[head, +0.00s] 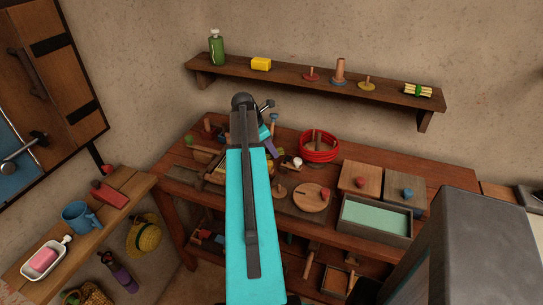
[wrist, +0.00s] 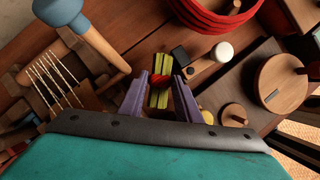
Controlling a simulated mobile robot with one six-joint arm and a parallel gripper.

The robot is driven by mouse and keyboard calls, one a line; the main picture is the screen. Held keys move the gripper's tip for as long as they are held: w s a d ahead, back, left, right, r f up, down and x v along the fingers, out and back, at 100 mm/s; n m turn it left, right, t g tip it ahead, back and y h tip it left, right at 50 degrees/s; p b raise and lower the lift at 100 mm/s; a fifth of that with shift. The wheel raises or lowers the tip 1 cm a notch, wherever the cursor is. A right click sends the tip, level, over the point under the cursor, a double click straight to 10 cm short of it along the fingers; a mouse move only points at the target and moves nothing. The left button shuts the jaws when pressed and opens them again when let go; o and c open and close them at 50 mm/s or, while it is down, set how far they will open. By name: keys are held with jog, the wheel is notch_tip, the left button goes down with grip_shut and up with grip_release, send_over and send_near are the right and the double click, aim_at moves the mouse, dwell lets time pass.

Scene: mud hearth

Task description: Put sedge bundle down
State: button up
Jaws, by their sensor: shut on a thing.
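In the wrist view the sedge bundle (wrist: 161,70), yellow-green stalks with a red tie, stands between the purple fingers of my gripper (wrist: 160,88). My gripper is shut on it, over the workbench (wrist: 128,42). The gap between bundle and bench top cannot be told. In the head view my arm hides the bundle, and part of my gripper (head: 270,147) shows past the arm above the bench. A similar pale bundle with a green tie (head: 418,90) lies on the wall shelf (head: 310,78).
A red coil (head: 320,146), a round wooden lid (head: 311,197), lidded boxes (head: 360,179) and a green-lined tray (head: 376,220) crowd the bench right of my arm. A blue-headed mallet (wrist: 85,30) and a pronged rack (wrist: 52,78) lie left in the wrist view. Little bench is clear.

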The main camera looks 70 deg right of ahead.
aim_at(271, 156)
jog(key=shift+f+p, duration=0.35)
jog(key=shift+f, duration=1.45)
jog(key=shift+f, duration=0.15)
jog(key=o, duration=0.9)
jog(key=shift+c, duration=0.2)
jog(key=b+v, duration=0.1)
jog(key=v, duration=1.1)
jog(key=shift+b, duration=0.4)
